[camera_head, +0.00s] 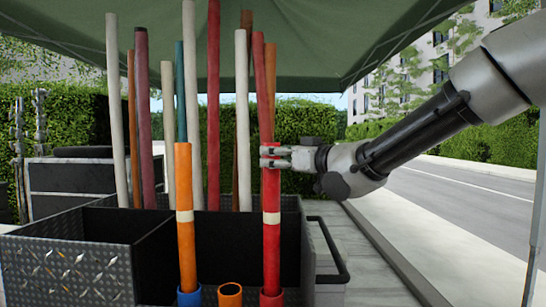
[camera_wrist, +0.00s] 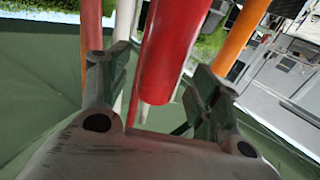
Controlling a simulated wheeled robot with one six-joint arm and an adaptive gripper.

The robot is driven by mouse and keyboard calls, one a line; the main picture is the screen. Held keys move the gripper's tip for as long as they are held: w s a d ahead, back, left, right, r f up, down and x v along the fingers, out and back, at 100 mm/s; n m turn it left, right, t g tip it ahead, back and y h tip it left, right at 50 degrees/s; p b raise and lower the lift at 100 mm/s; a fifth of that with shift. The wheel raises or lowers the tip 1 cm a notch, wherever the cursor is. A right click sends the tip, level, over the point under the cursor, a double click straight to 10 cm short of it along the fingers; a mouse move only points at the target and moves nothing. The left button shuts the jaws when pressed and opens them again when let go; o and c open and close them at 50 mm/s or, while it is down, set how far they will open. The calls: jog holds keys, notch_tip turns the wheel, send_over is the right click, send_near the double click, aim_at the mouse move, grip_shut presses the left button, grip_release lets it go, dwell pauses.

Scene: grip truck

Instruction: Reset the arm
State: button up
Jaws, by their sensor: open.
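My gripper (camera_head: 276,157) reaches in from the right and stands at the upper part of a red pole (camera_head: 271,240) with a pale band. In the wrist view my gripper (camera_wrist: 158,88) is open, one finger on each side of a red pole (camera_wrist: 175,45). Gaps show between the pole and the fingers there, so it does not look clamped. In the head view the red pole stands upright in a red socket (camera_head: 271,299) at the front of the black bin.
An orange pole (camera_head: 185,220) stands upright in a blue socket to the left. A short orange tube (camera_head: 230,294) sits between them. Several tall poles lean in the black bin (camera_head: 80,262) behind. A green canopy (camera_head: 290,40) hangs overhead. The road (camera_head: 470,200) side is open.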

jog(key=v, duration=0.9)
jog(key=s+d+f+m+g+h, duration=0.35)
jog(key=d+f+h, duration=0.55)
jog(key=d+f, duration=0.65)
jog(key=s+d+f+m+g+h, duration=0.1)
jog(key=s+d+f+m+g, duration=0.1)
jog(key=s+d, duration=0.4)
jog(key=s+d+f+m+g+h, duration=0.2)
jog(key=s+d, duration=0.5)
jog(key=s, duration=0.5)
jog(key=shift+s+d+f+m+g, duration=0.25)
jog(key=shift+s+f+m+g, duration=0.15)
jog(key=shift+f+m+g, duration=0.25)
